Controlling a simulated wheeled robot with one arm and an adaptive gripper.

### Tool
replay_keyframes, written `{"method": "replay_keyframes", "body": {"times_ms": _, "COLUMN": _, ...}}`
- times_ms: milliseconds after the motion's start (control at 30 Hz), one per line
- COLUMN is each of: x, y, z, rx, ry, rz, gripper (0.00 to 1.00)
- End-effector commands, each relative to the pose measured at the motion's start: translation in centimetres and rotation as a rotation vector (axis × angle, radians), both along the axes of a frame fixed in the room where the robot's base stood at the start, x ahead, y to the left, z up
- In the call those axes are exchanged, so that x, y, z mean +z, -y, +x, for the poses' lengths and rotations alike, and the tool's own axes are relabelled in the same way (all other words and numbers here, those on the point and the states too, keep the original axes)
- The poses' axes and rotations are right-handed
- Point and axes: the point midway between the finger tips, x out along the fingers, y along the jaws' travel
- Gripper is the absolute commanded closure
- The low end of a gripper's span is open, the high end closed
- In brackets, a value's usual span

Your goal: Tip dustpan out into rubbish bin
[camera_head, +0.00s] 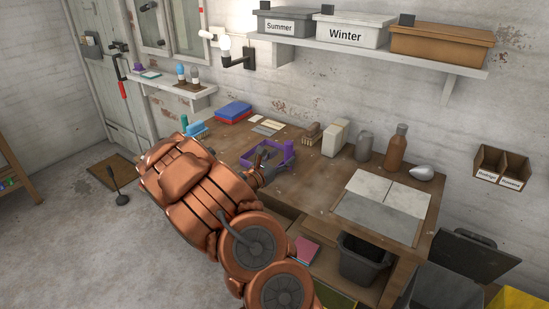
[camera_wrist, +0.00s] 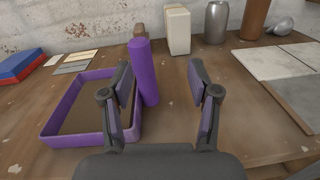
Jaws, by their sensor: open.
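A purple dustpan (camera_wrist: 75,140) lies on the wooden bench at the left of the wrist view, a shallow tray with a brown inside. Its thick purple handle (camera_wrist: 143,72) shows beside the tray's right side. The dustpan also shows in the head view (camera_head: 288,153), partly hidden by my arm. My gripper (camera_wrist: 160,75) is open and empty, low over the bench; the handle lies just inside the left finger, with a gap to the right finger. A black bin (camera_head: 364,260) stands below the bench front; a dark bin with a raised lid (camera_head: 474,252) is at right. I cannot tell which is the rubbish bin.
On the bench (camera_head: 322,178) stand a pale block (camera_head: 335,138), a grey canister (camera_head: 364,146) and a brown bottle (camera_head: 396,148) behind the gripper. Grey tiles (camera_head: 382,205) lie to the right. A blue and red box (camera_head: 232,112) lies at the left back.

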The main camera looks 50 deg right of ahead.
Motion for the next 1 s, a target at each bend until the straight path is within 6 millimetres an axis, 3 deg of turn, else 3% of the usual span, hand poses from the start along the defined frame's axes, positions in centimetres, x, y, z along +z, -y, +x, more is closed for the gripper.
{"method": "replay_keyframes", "body": {"times_ms": 200, "x": -2.2, "y": 0.7, "z": 1.5, "rx": 0.06, "ry": -0.071, "rz": 0.012, "gripper": 0.39}}
{"method": "replay_keyframes", "body": {"times_ms": 633, "x": -2.1, "y": 3.9, "z": 2.0, "rx": 0.063, "ry": -0.072, "rz": 0.016, "gripper": 0.39}}
{"method": "replay_keyframes", "body": {"times_ms": 1000, "x": -1.7, "y": 7.9, "z": 2.7, "rx": 0.062, "ry": -0.072, "rz": 0.013, "gripper": 0.39}}
